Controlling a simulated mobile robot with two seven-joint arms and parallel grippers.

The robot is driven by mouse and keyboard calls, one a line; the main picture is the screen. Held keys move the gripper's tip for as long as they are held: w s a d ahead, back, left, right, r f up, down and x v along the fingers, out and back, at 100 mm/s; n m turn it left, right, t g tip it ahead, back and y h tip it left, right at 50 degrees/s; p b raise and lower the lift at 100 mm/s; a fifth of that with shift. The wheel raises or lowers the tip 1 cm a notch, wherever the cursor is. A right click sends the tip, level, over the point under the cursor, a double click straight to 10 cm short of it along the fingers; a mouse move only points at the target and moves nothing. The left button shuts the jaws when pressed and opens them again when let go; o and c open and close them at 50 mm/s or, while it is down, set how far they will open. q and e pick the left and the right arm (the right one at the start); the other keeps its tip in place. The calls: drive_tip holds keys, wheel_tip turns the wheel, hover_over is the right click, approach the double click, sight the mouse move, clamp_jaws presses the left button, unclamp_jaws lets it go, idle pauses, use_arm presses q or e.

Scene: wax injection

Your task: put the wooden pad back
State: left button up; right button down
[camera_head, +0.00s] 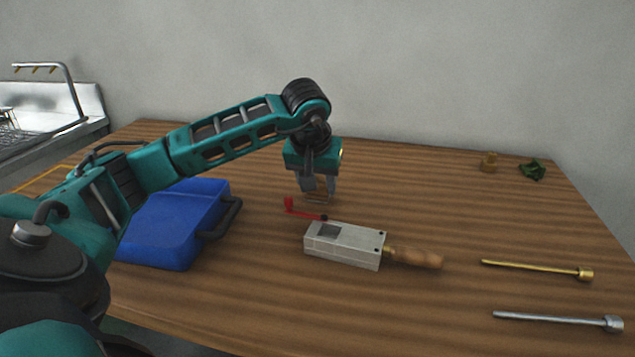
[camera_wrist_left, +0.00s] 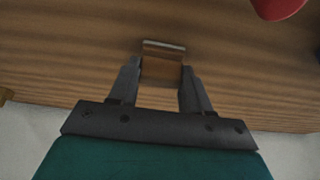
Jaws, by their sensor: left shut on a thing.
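My left gripper (camera_head: 318,190) points down over the back middle of the table, behind the metal block. It is shut on the wooden pad (camera_head: 319,199), a small flat brown piece that blends with the table's wood. In the left wrist view, the pad (camera_wrist_left: 161,71) sits between the two fingertips of the gripper (camera_wrist_left: 160,82), with a pale strip along its far edge. Whether the pad touches the table is hard to tell. My right gripper is not in view.
Just in front of the gripper lie a red crank-like piece (camera_head: 302,211) and a grey metal block (camera_head: 345,246) with a wooden handle (camera_head: 418,257). A blue case (camera_head: 175,222) is left. Brass (camera_head: 535,269) and silver rods (camera_head: 555,319) lie right. The back right holds small objects (camera_head: 490,162).

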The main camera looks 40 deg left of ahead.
use_arm(q)
drive_tip(key=shift+f, duration=0.1)
drive_tip(key=o, duration=1.1)
drive_tip(key=shift+r, duration=0.35)
drive_tip(key=p+v, duration=0.2)
drive_tip(key=v, duration=0.9)
drive_tip(key=shift+s+d+r, duration=0.1)
drive_tip(key=shift+s+r, duration=0.1)
drive_tip(key=shift+r, duration=0.1)
